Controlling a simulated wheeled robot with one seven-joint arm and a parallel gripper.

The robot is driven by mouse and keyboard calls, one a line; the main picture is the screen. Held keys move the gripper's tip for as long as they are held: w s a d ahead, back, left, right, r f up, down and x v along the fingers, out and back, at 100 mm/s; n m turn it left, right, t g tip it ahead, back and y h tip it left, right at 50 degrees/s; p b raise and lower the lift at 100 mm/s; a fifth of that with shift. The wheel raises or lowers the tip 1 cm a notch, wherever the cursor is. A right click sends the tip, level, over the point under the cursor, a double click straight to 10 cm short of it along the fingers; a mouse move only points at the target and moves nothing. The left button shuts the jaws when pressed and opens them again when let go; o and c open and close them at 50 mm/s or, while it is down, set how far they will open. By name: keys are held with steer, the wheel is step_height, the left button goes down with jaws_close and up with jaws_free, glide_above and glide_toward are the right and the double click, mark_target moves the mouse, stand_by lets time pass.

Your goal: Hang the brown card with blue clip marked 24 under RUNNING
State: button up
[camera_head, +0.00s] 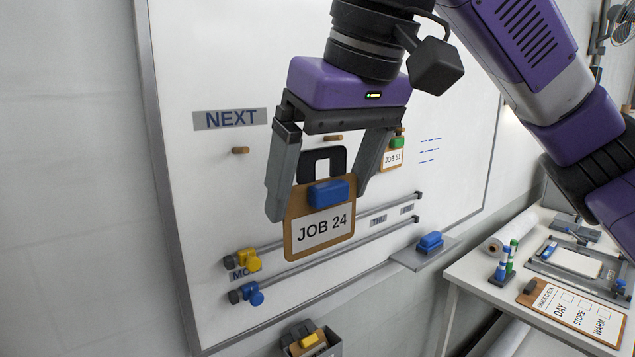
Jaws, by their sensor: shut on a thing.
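The brown card with the blue clip (328,193), marked JOB 24, hangs upright between the fingers of my gripper (322,203), in front of the whiteboard. It has a black loop at its top. My gripper points down and is shut on the card. No RUNNING label can be read; my gripper and arm cover part of the board's upper area. A wooden peg (333,138) shows between the fingers, behind and above the card's loop. Whether the loop touches that peg I cannot tell.
The NEXT label (229,118) has an empty peg (240,150) below it. A JOB 51 card (392,157) with a green clip hangs right of my gripper. Two rails with yellow (249,260) and blue sliders (252,293) cross the lower board. A cluttered bench (480,268) stands at right.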

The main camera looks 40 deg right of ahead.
steer(key=shift+s, duration=0.3)
steer(key=s, duration=0.5)
steer(key=shift+s+d, duration=0.1)
steer(key=shift+s, duration=0.3)
stand_by(0.3)
steer(key=shift+f, duration=0.1)
stand_by(0.4)
